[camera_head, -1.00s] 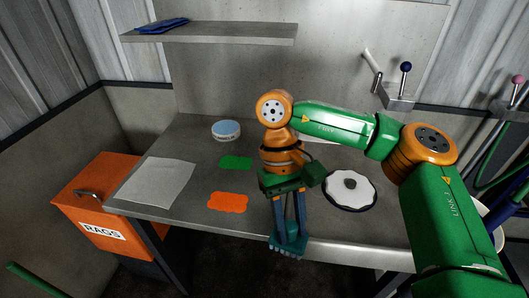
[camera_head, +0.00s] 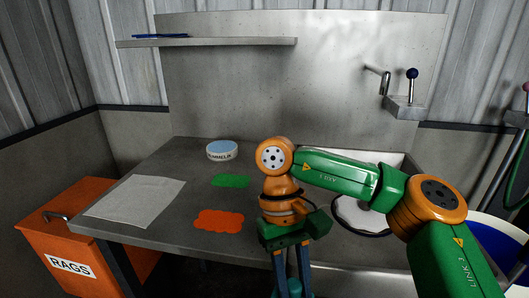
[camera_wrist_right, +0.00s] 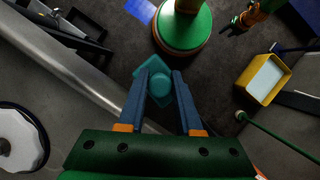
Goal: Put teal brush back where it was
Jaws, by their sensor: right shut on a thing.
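The teal brush (camera_wrist_right: 165,88) is held between the blue fingers of my right gripper (camera_wrist_right: 162,78), in the right wrist view. In the head view, only a small teal part (camera_head: 294,291) shows at the bottom edge, below the gripper (camera_head: 293,280). The right gripper points down, and the brush is at or in front of the table's front edge. On the table lie an orange scalloped patch (camera_head: 219,220) and a green scalloped patch (camera_head: 230,181).
The grey table (camera_head: 165,225) bears a grey sheet (camera_head: 135,200), a round tin (camera_head: 222,151) and a white round pad (camera_head: 352,212) partly behind my right arm. An orange RAGS bin (camera_head: 65,235) stands left. A blue-lined bucket (camera_head: 497,232) is at right. A shelf (camera_head: 225,42) hangs above.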

